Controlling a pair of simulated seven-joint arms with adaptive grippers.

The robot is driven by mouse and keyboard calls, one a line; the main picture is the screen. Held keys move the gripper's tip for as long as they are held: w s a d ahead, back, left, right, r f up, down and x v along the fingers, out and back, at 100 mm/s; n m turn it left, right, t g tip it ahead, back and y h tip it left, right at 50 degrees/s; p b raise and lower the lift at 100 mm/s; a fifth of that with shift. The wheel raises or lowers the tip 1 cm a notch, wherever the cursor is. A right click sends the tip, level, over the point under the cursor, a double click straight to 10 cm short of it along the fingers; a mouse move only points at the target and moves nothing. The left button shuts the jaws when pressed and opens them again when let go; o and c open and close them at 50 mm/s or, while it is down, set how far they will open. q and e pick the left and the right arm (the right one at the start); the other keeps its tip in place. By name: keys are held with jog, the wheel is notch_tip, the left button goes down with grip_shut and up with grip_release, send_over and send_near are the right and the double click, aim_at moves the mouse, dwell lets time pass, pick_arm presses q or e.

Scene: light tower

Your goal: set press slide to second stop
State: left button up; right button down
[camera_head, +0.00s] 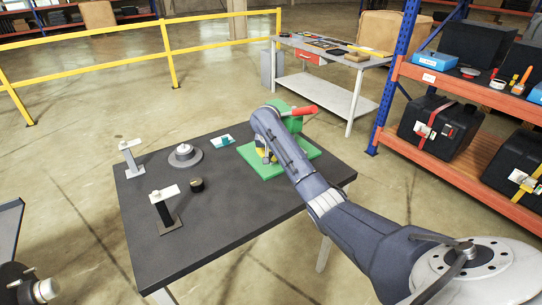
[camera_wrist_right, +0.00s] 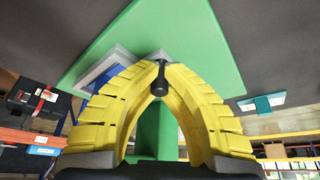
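The press stands on a green base plate (camera_head: 263,169) at the right of the dark table, with a green body (camera_head: 292,122) and a red handle (camera_head: 300,111). My right arm covers much of it. My right gripper (camera_head: 266,152) is low over the plate. In the right wrist view, the yellow fingers of this gripper (camera_wrist_right: 156,68) come together at the tips around a black knobbed pin (camera_wrist_right: 160,80) with grey metal behind it. A green post (camera_wrist_right: 156,130) shows between the fingers. The slide's stops cannot be made out. My left gripper is not in view.
The dark table (camera_head: 235,210) also carries a round grey fixture (camera_head: 185,156), a small black cylinder (camera_head: 197,185), two white-topped stands (camera_head: 165,207) and a small white-and-teal piece (camera_head: 222,141). The table's front area is clear. An orange shelf (camera_head: 460,98) stands at right.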

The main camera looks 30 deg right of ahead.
jog(key=shift+w+r, duration=0.1)
jog(key=d, duration=0.6)
jog(key=shift+w, duration=0.1)
jog(key=shift+d+r, duration=0.2)
jog(key=shift+d, duration=0.05)
jog(key=c, duration=1.6)
grip_release()
jog(key=shift+d, duration=0.15)
jog(key=shift+o, duration=1.4)
jog(key=shift+f, duration=0.2)
jog(key=shift+a+r, duration=0.3)
jog(key=shift+r, duration=0.05)
jog(key=shift+v, duration=1.05)
jog(key=s+a, duration=0.8)
jog(key=s, duration=0.1)
jog(key=shift+a+r, duration=0.1)
